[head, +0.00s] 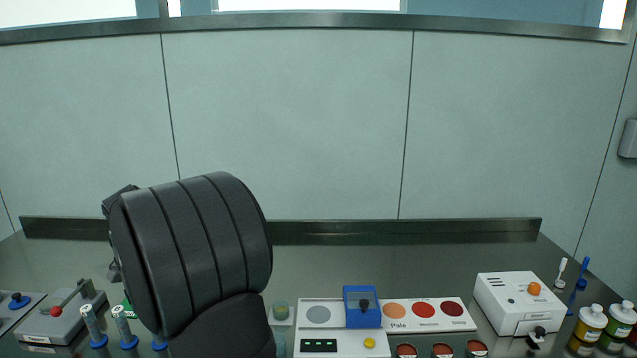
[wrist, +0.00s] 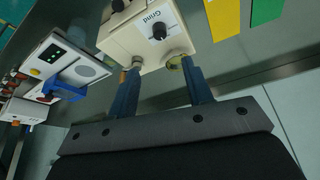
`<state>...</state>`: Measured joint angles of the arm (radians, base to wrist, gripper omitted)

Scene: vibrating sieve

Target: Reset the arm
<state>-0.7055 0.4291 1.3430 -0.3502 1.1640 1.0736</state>
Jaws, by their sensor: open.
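My gripper (wrist: 160,68) shows in the wrist view, with its two blue fingers spread apart and nothing held between them. Beyond the fingertips is a cream box marked "Grind" (wrist: 140,38) with a black knob. Two round metallic parts of it appear close to the fingertips; I cannot tell whether they touch. In the head view my dark arm covers the left middle of the bench, and my gripper cannot be made out there.
The steel bench (head: 400,260) is clear at the back. A white colour panel (head: 318,335) carries a blue holder (head: 362,308). At right are a white machine with an orange button (head: 518,303) and bottles (head: 588,326). At left are a grey lever device (head: 62,325) and blue-based tubes (head: 92,322).

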